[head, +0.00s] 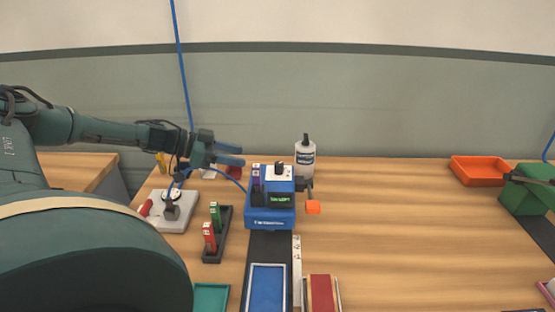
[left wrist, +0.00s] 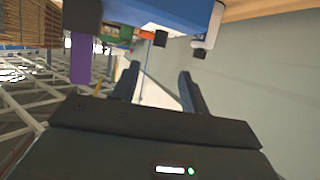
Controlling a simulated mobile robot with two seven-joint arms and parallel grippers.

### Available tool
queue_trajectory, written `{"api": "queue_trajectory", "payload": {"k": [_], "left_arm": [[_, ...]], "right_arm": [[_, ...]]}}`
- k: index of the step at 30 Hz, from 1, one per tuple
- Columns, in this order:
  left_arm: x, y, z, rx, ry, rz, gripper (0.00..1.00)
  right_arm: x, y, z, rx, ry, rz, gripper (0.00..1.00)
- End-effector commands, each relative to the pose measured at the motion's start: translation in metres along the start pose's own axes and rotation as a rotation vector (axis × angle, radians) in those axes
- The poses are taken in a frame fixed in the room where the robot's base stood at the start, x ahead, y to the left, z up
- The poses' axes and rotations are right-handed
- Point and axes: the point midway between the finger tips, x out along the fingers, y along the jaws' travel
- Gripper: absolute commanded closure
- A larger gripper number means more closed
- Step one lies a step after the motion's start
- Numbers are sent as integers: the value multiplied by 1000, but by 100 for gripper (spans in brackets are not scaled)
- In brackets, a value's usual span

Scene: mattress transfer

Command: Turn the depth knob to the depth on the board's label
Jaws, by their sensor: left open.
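The blue machine (head: 270,215) stands mid-table with a small green-lit display (head: 280,199). A dark knob (head: 279,164) sits on its white top; I cannot read its setting. The long strip running forward from the machine holds a blue panel (head: 267,288); I see no readable depth label on it. My left gripper (head: 236,155) is open and empty, raised left of and behind the machine's top. My right gripper is not visible.
A dark rack (head: 217,243) with red and green pieces and a grey plate (head: 174,213) lie left. An orange tray (head: 479,170) is far right. The table's right-middle is clear.

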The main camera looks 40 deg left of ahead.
Motion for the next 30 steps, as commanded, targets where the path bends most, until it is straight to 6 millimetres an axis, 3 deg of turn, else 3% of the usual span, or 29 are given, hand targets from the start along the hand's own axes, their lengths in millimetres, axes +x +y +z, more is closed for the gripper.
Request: {"api": "queue_trajectory", "payload": {"k": [17,30], "left_arm": [[61,0,-2,-2,10,-1,55],[121,0,-1,-2,5,-1,55]], "right_arm": [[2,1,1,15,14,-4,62],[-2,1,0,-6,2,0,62]]}}
